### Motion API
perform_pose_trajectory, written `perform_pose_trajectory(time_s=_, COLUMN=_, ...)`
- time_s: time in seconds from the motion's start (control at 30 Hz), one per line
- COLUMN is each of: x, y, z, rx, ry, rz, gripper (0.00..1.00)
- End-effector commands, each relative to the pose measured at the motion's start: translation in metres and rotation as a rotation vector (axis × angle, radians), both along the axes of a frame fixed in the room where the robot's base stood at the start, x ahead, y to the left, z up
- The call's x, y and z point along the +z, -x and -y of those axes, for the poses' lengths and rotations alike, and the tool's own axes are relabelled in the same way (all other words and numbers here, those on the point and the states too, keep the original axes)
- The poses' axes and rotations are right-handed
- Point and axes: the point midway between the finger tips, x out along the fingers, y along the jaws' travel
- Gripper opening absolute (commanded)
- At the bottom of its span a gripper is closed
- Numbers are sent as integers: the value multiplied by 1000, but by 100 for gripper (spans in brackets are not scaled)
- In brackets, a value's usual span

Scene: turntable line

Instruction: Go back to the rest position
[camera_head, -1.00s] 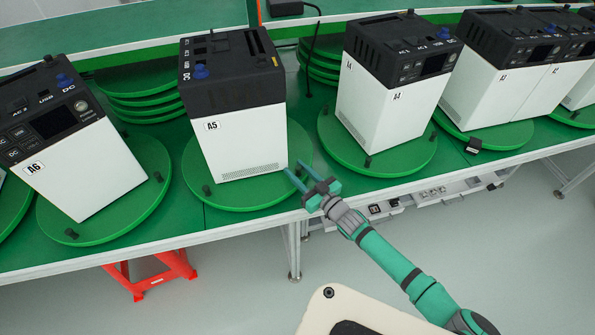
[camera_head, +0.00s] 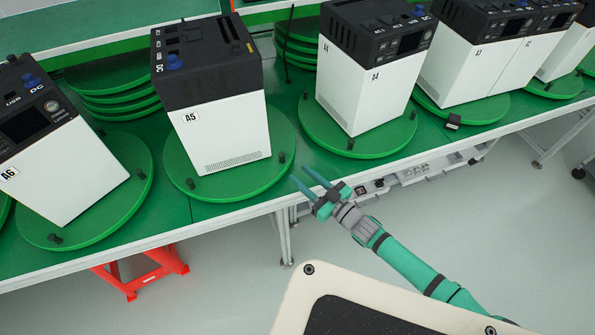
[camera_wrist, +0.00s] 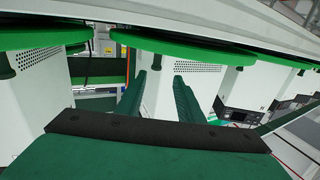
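My gripper (camera_head: 312,187) is in front of the table's front edge, just right of the turntable that carries the A5 unit. Its two green fingers are apart with nothing between them. The wrist view also shows my gripper (camera_wrist: 160,90) with its fingers spread and empty. The white and black A5 unit (camera_head: 222,140) stands on a green turntable (camera_head: 240,187), apart from my fingers. The A4 unit (camera_head: 362,90) stands on the turntable to its right.
The A6 unit (camera_head: 65,165) stands at the left on its own turntable. More units (camera_head: 470,65) stand at the right. A red stool (camera_head: 140,272) is under the table (camera_head: 100,268). Stacked green discs (camera_head: 118,95) lie behind. The floor (camera_head: 480,240) at the right is clear.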

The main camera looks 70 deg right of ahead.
Motion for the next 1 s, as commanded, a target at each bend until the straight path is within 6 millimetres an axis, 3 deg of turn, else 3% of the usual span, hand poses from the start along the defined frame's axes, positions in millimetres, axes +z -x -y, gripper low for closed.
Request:
perform_pose_trajectory(time_s=0.6, x=0, y=1, z=-1, rx=0, ry=0, rz=0, gripper=34)
perform_pose_trajectory(time_s=0.7, x=-3, y=2, z=-8, rx=9, ry=2, rz=-10, gripper=34)
perform_pose_trajectory(time_s=0.77, x=-8, y=2, z=-22, rx=27, ry=5, rz=-29, gripper=34)
perform_pose_trajectory(time_s=0.87, x=-22, y=5, z=-64, rx=78, ry=15, rz=-82, gripper=34)
perform_pose_trajectory(time_s=1.0, x=-45, y=14, z=-151, rx=175, ry=24, rz=-167, gripper=34)
